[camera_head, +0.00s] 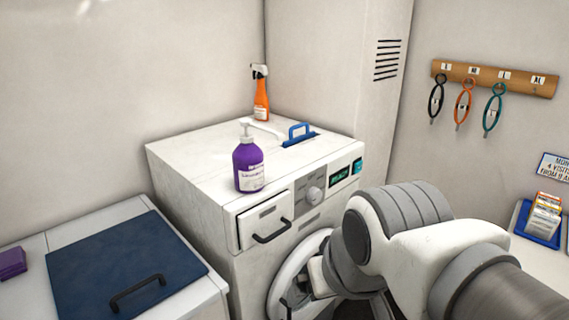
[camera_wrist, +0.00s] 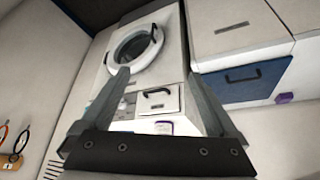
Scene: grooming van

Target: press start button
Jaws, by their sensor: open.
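The white washing machine (camera_head: 190,165) stands in the middle of the head view. Its front panel has a round knob (camera_head: 313,195), a dark display with green letters (camera_head: 340,175) and a small teal square (camera_head: 357,165) at the right end. The teal square may be the start button; its label is too small to read. My gripper (camera_wrist: 158,75) is open and empty in the wrist view, with the machine's round door (camera_wrist: 136,48) and drawer (camera_wrist: 158,98) beyond its fingers. In the head view my arm hides most of the gripper, which is low before the door, below the panel.
A blue lid (camera_head: 120,265) lies at left. Collars hang on a wooden rack (camera_head: 490,78). A blue tray (camera_head: 536,236) sits at right.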

